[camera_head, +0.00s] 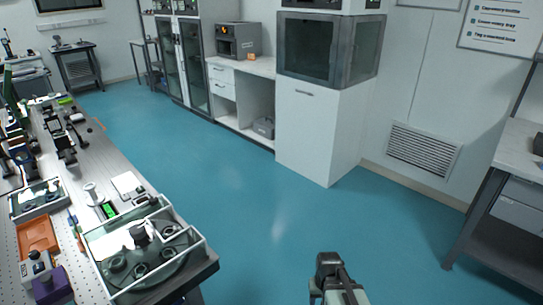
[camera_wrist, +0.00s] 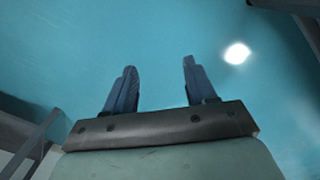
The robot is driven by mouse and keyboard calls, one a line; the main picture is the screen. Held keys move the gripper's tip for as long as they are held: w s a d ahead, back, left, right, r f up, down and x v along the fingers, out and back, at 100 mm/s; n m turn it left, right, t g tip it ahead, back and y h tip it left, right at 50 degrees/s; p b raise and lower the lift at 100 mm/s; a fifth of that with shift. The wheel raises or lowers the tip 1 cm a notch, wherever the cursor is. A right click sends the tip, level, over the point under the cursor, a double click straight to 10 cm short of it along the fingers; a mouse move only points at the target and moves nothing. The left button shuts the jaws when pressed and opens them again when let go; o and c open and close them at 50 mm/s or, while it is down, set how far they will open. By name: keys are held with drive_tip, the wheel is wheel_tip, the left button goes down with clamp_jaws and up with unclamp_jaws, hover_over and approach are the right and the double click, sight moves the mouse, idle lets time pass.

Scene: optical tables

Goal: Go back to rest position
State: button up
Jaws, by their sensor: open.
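My gripper (camera_wrist: 158,88) shows in the wrist view with its two fingers spread apart and nothing between them. In the head view part of my arm shows at the bottom centre, over open floor (camera_head: 270,210). The fingertips are hard to make out there. It is apart from the table on the left and from the desk on the right.
A long perforated optical table (camera_head: 150,284) on the left carries trays, optics and tools. A white cabinet (camera_head: 318,130) with a dark glass-fronted unit (camera_head: 308,48) stands at the back. A desk (camera_head: 518,145) stands at the right. The floor between is clear.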

drive_tip(key=s+f+g, duration=0.3)
drive_tip(key=s+f, duration=0.6)
drive_tip(key=s, duration=0.5)
drive_tip(key=s+f+g, duration=0.3)
drive_tip(key=s+f, duration=0.5)
drive_tip(key=s, duration=0.5)
drive_tip(key=shift+s+f, duration=0.35)
drive_tip(key=shift+f, duration=0.05)
drive_tip(key=shift+o, duration=0.2)
